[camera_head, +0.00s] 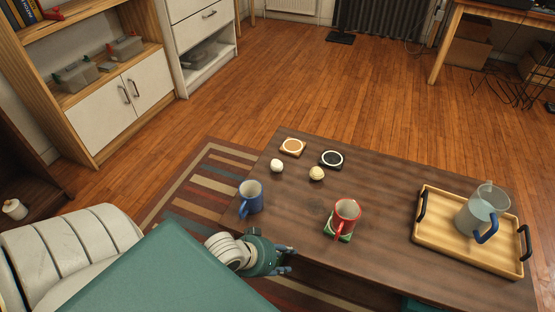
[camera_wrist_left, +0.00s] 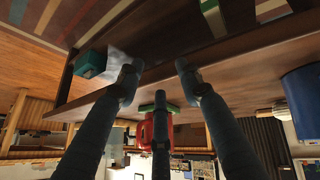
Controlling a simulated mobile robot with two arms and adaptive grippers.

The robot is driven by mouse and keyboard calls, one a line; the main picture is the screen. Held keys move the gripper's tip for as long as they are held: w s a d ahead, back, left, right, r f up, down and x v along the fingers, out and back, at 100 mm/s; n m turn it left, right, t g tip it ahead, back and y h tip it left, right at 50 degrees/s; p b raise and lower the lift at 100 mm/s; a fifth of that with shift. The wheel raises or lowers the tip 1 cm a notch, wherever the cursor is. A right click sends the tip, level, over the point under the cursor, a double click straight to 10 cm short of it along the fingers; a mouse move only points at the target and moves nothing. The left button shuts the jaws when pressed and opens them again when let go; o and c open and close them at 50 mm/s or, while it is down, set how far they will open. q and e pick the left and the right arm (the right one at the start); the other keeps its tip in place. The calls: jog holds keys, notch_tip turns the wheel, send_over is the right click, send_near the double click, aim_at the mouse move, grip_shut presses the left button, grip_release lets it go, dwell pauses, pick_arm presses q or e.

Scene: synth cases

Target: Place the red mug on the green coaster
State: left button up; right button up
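The red mug (camera_head: 346,213) stands upright on the green coaster (camera_head: 332,234) near the table's front edge. The coaster shows out from under the mug at the front and left. My left gripper (camera_head: 288,260) is at the table's front edge, to the left of the mug and nearer to me, apart from it. In the left wrist view, which is upside down, its fingers (camera_wrist_left: 157,82) are spread with nothing between them. The red mug (camera_wrist_left: 147,132) and green coaster (camera_wrist_left: 173,108) show beyond them, partly hidden by a finger. My right gripper is not in view.
A blue mug (camera_head: 251,196) stands left on the table (camera_head: 292,215). A white ball (camera_head: 277,166), a cream ball (camera_head: 317,173), a wooden coaster (camera_head: 293,146) and a black coaster (camera_head: 332,158) lie farther back. A tray (camera_head: 445,243) with a pitcher (camera_head: 478,211) stands right.

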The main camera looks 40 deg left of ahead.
pick_arm(q)
jog(key=s+d+f+m+g+y, duration=0.2)
jog(key=s+d+f+m+g, duration=0.2)
jog(key=s+f, duration=0.5)
jog(key=shift+s+d+f, duration=0.25)
jog(key=shift+s+f, duration=0.05)
jog(key=shift+s, duration=0.25)
